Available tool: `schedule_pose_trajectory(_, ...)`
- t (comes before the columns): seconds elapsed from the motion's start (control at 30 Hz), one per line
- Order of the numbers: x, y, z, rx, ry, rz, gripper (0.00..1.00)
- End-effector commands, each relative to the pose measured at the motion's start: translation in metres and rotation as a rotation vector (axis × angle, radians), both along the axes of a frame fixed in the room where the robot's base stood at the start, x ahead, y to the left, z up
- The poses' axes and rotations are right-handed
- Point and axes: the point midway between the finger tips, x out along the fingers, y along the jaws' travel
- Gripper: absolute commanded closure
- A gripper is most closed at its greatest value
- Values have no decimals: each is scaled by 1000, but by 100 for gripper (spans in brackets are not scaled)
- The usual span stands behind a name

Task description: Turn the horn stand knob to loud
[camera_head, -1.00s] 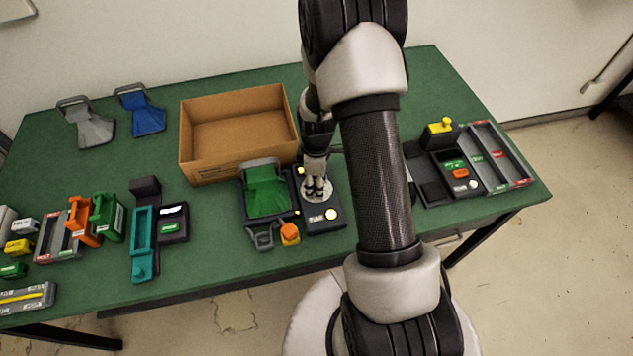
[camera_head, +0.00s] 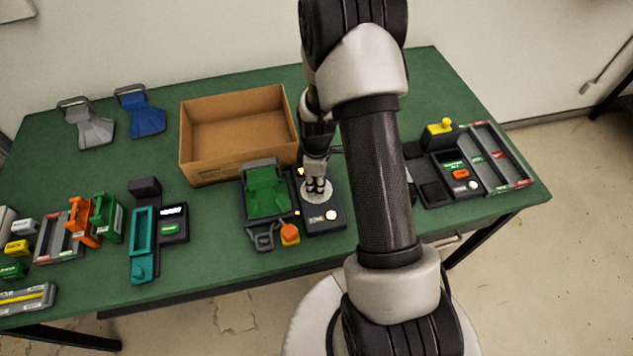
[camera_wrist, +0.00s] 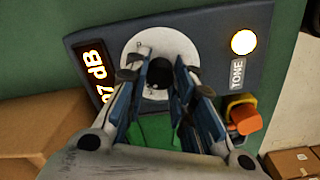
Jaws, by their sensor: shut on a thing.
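The horn stand (camera_head: 326,227) is a dark panel near the front middle of the green table. In the wrist view its panel (camera_wrist: 215,50) carries a white round dial, a lit display ending in "7 dB" (camera_wrist: 95,72), and a lit button marked TONE (camera_wrist: 243,42). The dark knob (camera_wrist: 160,72) sits at the middle of the white dial. My gripper (camera_head: 317,188) points down over the dial, and in the wrist view its fingers (camera_wrist: 162,82) are shut on the knob from both sides. The fingers hide part of the dial and any pointer mark.
An open cardboard box (camera_head: 188,150) is behind. A device with a yellow top (camera_head: 440,129) and a grey tray (camera_head: 507,166) stand to the right.

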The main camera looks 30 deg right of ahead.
Motion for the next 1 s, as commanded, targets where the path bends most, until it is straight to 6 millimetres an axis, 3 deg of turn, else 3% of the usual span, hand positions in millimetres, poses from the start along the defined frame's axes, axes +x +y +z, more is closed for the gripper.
schedule_pose_trajectory(0.37, 0, 0, 0, 0, 0, -188, 100)
schedule_pose_trajectory(1.0, 0, 0, 0, 0, 0, -790, 100)
